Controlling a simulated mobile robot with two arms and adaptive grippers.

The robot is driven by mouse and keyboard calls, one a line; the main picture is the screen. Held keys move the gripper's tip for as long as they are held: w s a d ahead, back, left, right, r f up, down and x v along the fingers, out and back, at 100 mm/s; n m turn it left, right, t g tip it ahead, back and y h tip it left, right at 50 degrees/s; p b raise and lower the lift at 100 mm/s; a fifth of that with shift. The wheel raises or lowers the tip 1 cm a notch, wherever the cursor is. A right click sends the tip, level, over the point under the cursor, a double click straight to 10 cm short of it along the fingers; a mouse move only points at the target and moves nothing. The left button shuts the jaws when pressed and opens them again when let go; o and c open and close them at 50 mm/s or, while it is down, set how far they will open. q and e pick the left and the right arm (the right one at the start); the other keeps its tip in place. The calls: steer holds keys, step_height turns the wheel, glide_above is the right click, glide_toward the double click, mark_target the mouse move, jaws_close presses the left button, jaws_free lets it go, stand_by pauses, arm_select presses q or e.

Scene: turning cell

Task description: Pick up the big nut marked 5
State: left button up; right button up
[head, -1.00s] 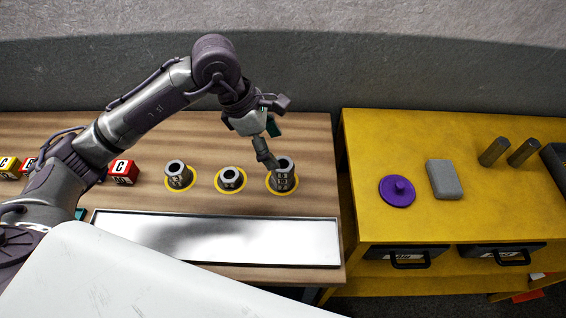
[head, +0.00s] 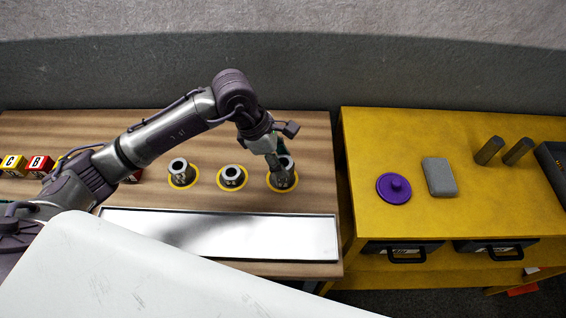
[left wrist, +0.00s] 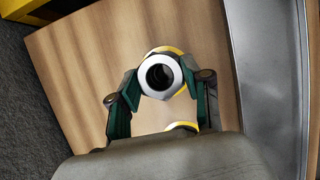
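Three grey nuts stand on yellow rings on the wooden table: a left one (head: 181,173), a middle one (head: 232,177) and a right one (head: 284,180). The right one is tall; its mark is too small to read, so I cannot confirm a 5. My left gripper (head: 276,167) is down at this right nut, partly hiding it. In the left wrist view the nut (left wrist: 160,75) shows end-on, with its hole facing the camera, between the two fingertips of my left gripper (left wrist: 161,83). Whether the fingers press on it is unclear. My right gripper is out of view.
A shiny metal tray (head: 220,234) lies in front of the nuts. Lettered blocks (head: 40,164) stand at the left. A yellow bench (head: 460,215) at the right holds a purple knobbed disc (head: 393,188), a grey block (head: 438,177) and two dark cylinders (head: 489,150).

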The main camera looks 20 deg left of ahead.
arm_select(q)
steer(key=c, duration=0.7)
steer(key=shift+r, duration=0.1)
